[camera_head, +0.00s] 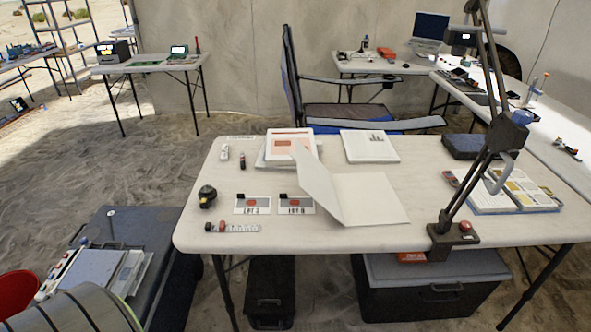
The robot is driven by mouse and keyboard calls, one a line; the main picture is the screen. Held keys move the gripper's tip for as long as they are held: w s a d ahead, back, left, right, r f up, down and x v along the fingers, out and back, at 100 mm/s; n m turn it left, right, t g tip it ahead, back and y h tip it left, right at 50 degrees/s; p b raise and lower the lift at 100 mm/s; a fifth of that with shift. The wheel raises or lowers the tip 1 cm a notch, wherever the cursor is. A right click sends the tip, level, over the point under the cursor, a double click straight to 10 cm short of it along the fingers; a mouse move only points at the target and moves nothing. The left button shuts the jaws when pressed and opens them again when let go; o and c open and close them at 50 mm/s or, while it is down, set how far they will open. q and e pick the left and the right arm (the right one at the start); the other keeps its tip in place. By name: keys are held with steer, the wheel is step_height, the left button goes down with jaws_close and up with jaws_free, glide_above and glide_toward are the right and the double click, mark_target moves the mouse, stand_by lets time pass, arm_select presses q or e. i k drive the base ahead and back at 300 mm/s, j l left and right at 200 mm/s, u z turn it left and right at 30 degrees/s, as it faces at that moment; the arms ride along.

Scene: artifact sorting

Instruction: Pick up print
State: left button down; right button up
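Several paper items lie on the white table (205,205), and I cannot tell which one is the print. A sheet with a small dark picture (368,149) lies flat at the back middle. A stack of sheets with an orange-red design on top (287,144) lies to its left. An open blank white booklet or folder (370,198) lies in front, with its left leaf raised. Two small label cards, the left one (253,206) and the right one (296,206), lie to the left of the booklet. Neither of my grippers shows in this view.
A lamp arm (468,190) stands clamped at the table's right front. A dark round object (207,195) and a scale bar (232,228) lie at left. A chair (345,115) stands behind.

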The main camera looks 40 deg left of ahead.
mark_target(287, 206)
steer(key=u, duration=1)
